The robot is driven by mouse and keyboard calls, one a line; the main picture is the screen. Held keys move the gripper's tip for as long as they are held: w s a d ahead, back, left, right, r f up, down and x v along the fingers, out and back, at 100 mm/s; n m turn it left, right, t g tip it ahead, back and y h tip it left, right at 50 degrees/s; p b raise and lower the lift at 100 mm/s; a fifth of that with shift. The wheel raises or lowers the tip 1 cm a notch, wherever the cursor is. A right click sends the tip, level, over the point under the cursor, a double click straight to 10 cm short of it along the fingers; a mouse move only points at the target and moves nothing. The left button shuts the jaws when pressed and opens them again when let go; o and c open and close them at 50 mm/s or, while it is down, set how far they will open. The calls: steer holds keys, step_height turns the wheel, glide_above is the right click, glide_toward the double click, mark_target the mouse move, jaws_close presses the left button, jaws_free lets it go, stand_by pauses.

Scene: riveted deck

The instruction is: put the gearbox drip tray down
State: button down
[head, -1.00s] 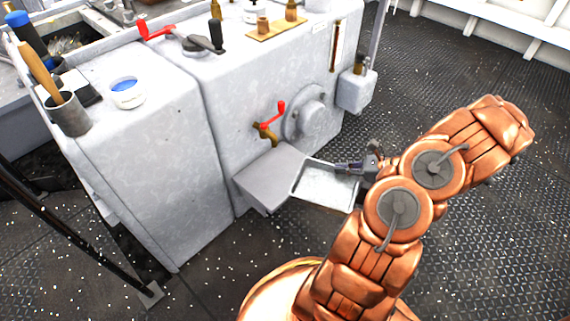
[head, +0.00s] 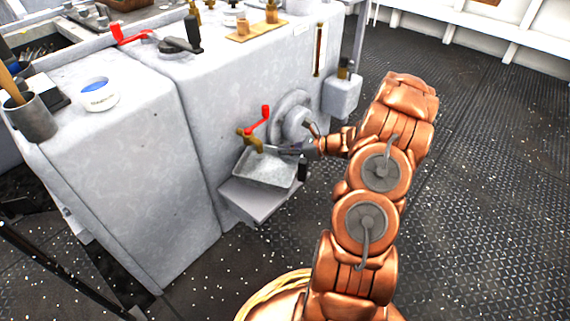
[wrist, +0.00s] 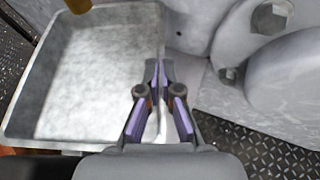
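The gearbox drip tray (head: 265,181) is a shallow, empty grey metal pan. In the head view it is over the small grey ledge (head: 259,203) on the cabinet's front, under the brass tap with the red handle (head: 258,125). Whether its bottom touches the ledge I cannot tell. In the wrist view the tray (wrist: 90,85) fills the left side. My gripper (wrist: 157,72) has its purple-sided fingers closed together on the tray's right wall. In the head view my gripper (head: 291,150) is at the tray's back right, partly hidden by my arm.
A round bolted flange (head: 293,117) is close behind my gripper, and its bolts show in the wrist view (wrist: 271,16). A grey box (head: 342,95) is on the cabinet's right end. The dark deck (head: 480,190) to the right is clear.

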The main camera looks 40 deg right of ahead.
mark_target(285, 160)
step_height(285, 160, down, 5)
steer(key=b, duration=0.2)
steer(key=shift+w+f+b, duration=0.1)
steer(key=shift+b, duration=0.3)
steer(key=shift+w, duration=0.15)
steer(key=c, duration=1.3)
jaws_free()
